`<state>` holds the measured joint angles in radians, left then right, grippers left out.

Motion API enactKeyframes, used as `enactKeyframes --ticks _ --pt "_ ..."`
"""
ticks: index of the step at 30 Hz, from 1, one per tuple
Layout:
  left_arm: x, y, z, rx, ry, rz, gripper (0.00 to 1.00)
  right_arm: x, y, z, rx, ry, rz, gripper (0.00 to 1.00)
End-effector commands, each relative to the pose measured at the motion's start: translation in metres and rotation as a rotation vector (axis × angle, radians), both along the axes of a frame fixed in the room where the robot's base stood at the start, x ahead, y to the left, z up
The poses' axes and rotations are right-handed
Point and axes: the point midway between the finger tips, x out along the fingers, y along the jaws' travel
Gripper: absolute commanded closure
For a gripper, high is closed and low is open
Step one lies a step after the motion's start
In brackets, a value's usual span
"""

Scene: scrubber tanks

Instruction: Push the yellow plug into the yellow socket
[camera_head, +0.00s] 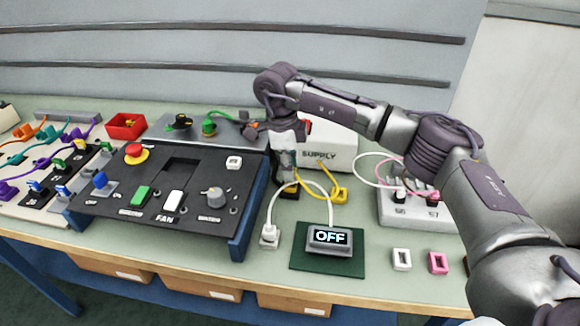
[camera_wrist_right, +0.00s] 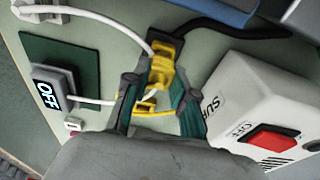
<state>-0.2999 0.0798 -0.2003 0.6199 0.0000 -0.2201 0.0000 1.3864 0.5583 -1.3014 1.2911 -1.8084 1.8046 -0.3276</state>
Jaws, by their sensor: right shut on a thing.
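My right gripper (camera_head: 287,178) points down at the bench between the control panel and the supply box. In the right wrist view its fingers (camera_wrist_right: 160,95) are shut on the yellow plug (camera_wrist_right: 160,76). The yellow socket (camera_wrist_right: 164,50), with a black cable, lies just beyond the fingertips in line with the plug. The two look close or touching; I cannot tell how deep the plug sits. In the head view the fingers largely hide both. My left gripper is not in view.
A display reading OFF (camera_head: 329,238) rests on a green mat (camera_head: 298,262). Its white cable (camera_head: 281,194) passes close to my gripper. The supply box (camera_head: 335,150) stands behind, the control panel (camera_head: 110,205) at left, and a grey socket block (camera_head: 420,212) at right.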

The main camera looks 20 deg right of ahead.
Motion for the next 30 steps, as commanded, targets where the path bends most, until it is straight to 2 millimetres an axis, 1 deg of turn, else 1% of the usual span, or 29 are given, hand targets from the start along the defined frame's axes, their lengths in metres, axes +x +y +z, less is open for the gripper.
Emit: enactKeyframes --ticks 17,30 --pt "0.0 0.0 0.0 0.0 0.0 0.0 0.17 0.0 0.0 -0.001 0.0 0.0 0.0 1.0" --pt "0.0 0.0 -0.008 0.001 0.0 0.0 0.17 0.0 0.0 -0.014 0.0 0.0 0.0 1.0"
